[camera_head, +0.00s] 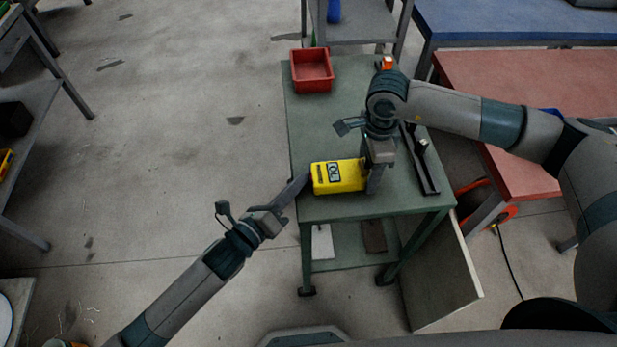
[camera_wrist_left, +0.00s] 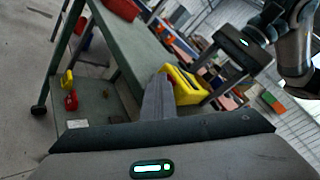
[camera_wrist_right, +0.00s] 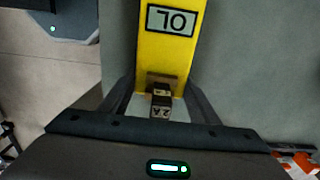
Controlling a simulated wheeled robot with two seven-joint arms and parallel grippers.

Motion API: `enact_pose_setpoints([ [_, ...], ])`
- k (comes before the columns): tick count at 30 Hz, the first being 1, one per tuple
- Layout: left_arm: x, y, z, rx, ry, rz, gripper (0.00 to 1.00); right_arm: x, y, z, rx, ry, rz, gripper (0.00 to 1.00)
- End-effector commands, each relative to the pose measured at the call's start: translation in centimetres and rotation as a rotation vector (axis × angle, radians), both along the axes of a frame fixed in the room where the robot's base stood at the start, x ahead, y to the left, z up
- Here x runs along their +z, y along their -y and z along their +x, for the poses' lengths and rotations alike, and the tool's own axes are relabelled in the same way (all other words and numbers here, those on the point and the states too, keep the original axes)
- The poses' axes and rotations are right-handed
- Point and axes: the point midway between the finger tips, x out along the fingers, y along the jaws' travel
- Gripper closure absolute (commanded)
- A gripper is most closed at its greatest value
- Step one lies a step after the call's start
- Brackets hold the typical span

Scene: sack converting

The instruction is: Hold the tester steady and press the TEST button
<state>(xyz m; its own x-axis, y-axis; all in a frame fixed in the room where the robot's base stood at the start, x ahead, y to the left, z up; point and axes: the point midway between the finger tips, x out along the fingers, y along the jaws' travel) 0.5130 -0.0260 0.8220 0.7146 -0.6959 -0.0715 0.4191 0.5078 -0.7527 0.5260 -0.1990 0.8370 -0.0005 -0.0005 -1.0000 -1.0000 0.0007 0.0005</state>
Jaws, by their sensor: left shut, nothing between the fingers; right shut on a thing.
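My right gripper (camera_head: 375,178) is shut on the tester's right end. In the right wrist view the tester (camera_wrist_right: 168,60) runs between the fingers, showing a display-like label. My left gripper (camera_head: 303,180) is shut and empty, its fingertips at the tester's left end; I cannot tell whether they touch. In the left wrist view the closed fingers (camera_wrist_left: 158,85) point towards the yellow tester (camera_wrist_left: 184,88). I cannot make out the TEST button.
A red bin (camera_head: 311,71) stands at the cart's back left. A dark rail (camera_head: 421,165) lies along the right side of the green cart top (camera_head: 340,115). A red-topped table (camera_head: 500,85) stands to the right. Open floor lies to the left.

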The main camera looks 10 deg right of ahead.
Motion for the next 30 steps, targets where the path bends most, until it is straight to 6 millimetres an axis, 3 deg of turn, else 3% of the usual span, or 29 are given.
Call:
enact_pose_setpoints([
  [30, -0.1, -2.6, 0.0, 0.000, 0.000, 0.002, 1.00, 0.0, 0.0, 0.0, 0.000, 0.001, 0.001, 0.75],
])
